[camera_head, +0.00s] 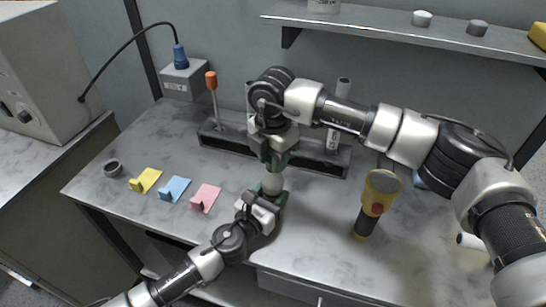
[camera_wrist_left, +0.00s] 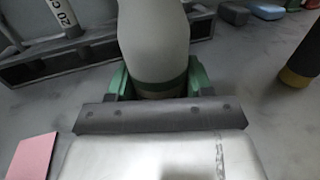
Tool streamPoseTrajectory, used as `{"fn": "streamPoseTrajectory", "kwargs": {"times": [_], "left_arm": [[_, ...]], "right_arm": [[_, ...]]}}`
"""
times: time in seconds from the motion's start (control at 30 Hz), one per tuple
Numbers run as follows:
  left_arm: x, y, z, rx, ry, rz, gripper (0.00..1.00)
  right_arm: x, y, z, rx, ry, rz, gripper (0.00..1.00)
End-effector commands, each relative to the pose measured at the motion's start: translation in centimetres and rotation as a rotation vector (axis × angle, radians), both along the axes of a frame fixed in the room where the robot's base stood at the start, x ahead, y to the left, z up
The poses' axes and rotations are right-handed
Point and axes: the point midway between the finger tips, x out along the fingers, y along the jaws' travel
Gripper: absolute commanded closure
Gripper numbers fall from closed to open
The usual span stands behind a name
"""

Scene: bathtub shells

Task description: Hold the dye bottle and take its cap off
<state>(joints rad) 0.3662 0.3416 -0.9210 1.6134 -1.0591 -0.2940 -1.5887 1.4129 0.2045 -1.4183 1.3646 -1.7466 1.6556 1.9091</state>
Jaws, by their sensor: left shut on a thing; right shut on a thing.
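The dye bottle (camera_head: 272,183), pale grey-white, stands upright near the middle of the marble-topped table. My right gripper (camera_head: 276,163) is directly above, pointing down, shut at the bottle's top. The cap is hidden by the right gripper's fingers, so I cannot tell whether it is still seated on the bottle.
A grey rack (camera_head: 240,146) stands behind, holding an orange-topped rod (camera_head: 212,90) and a white tube (camera_head: 335,135). Yellow (camera_head: 146,180), blue (camera_head: 175,188) and pink (camera_head: 205,198) pieces lie left. A shelf (camera_head: 380,30) hangs above.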

Motion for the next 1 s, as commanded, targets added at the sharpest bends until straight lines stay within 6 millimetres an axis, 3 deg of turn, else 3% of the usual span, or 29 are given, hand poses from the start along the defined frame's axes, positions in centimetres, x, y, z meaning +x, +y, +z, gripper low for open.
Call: {"fn": "streamPoseTrajectory", "kwargs": {"times": [1.0], "left_arm": [[-0.05, -0.05, -0.03, 0.001, 0.0, -0.002, 1.0]], "right_arm": [[0.03, 0.04, 0.22, -0.002, -0.002, 2.152, 0.97]]}}
